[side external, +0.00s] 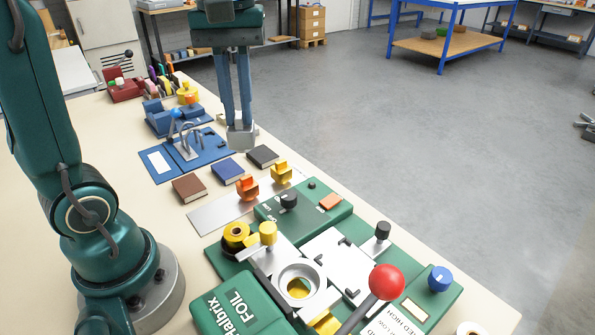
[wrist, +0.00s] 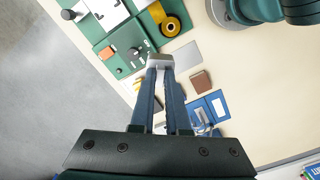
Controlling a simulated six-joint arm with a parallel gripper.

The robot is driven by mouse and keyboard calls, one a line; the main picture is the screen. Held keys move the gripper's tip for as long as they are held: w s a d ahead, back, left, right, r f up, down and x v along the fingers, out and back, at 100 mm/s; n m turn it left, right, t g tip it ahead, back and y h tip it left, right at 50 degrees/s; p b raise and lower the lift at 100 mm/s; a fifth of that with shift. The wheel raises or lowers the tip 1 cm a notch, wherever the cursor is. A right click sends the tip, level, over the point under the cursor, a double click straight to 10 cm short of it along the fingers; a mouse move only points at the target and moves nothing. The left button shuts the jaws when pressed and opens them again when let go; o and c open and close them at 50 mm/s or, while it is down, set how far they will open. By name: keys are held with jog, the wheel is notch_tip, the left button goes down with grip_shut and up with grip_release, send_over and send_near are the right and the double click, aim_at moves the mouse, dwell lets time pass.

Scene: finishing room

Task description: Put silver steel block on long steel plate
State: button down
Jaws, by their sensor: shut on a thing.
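The silver steel block (side external: 241,138) is a small pale metal piece held between the fingertips of my gripper (side external: 240,124). My gripper is shut on it and holds it up in the air. In the side external view it shows in front of the right edge of the blue tray. The block also shows in the wrist view (wrist: 159,61) at the fingertips. The long steel plate (side external: 221,211) is a flat grey strip on the bench, nearer the camera than the block. In the wrist view the plate (wrist: 187,56) lies right of the block, partly hidden by it and the fingers.
An orange piece (side external: 247,189) and a yellow piece (side external: 281,173) stand by the plate. Brown (side external: 189,188), blue (side external: 228,172) and black (side external: 263,157) blocks lie behind it. A green machine (side external: 330,205) with a red-knobbed lever (side external: 387,282) fills the near side.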

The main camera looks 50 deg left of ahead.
jog(key=s+a+n, duration=0.4)
jog(key=a+n, duration=0.3)
jog(key=a, duration=0.2)
jog(key=shift+s+d+f, duration=0.1)
jog(key=shift+f, duration=4.4)
jog(key=shift+s+d+f, duration=0.1)
jog(key=shift+f, duration=4.4)
jog(key=shift+f, duration=0.15)
jog(key=c, duration=0.9)
grip_release()
